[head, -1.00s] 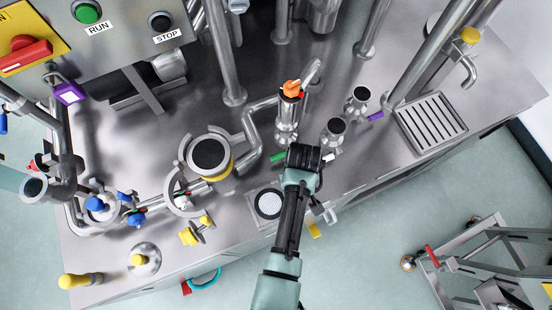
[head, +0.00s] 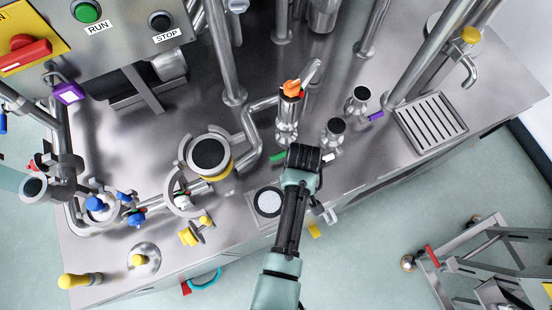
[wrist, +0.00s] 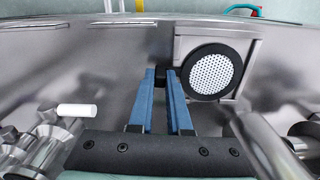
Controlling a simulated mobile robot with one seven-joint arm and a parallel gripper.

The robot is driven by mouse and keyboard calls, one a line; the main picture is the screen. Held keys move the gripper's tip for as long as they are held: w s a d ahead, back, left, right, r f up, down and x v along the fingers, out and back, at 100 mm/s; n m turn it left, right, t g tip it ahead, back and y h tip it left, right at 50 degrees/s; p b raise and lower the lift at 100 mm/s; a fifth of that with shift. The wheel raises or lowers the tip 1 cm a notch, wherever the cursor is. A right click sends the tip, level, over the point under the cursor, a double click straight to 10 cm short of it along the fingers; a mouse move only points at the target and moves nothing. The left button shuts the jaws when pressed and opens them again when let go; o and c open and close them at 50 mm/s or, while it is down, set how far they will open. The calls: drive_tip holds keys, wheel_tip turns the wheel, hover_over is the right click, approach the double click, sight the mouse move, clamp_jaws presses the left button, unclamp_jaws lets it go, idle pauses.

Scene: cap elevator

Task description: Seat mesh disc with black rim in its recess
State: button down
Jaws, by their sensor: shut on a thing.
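The mesh disc (head: 269,203) has a white perforated face and a black rim. It lies over a square metal plate (head: 251,212) near the table's front edge. In the wrist view the disc (wrist: 212,72) shows right of my fingertips, its rim overlapping the left edge of the plate (wrist: 248,62). My gripper (wrist: 161,76) is shut on a small black piece at the disc's left side, which looks like part of the disc. In the head view my wrist hides the fingers. The recess is covered, and I cannot tell whether the disc sits down in it.
A cup-shaped fitting with a dark top (head: 209,153) and bent pipes stand to the left. Two short cups (head: 334,130) and a slotted drain tray (head: 432,122) are to the right. A white cylinder (wrist: 76,110) lies left of my fingers in the wrist view.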

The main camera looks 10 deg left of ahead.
drive_tip(key=shift+r+p, duration=2)
drive_tip(key=shift+p, duration=0.05)
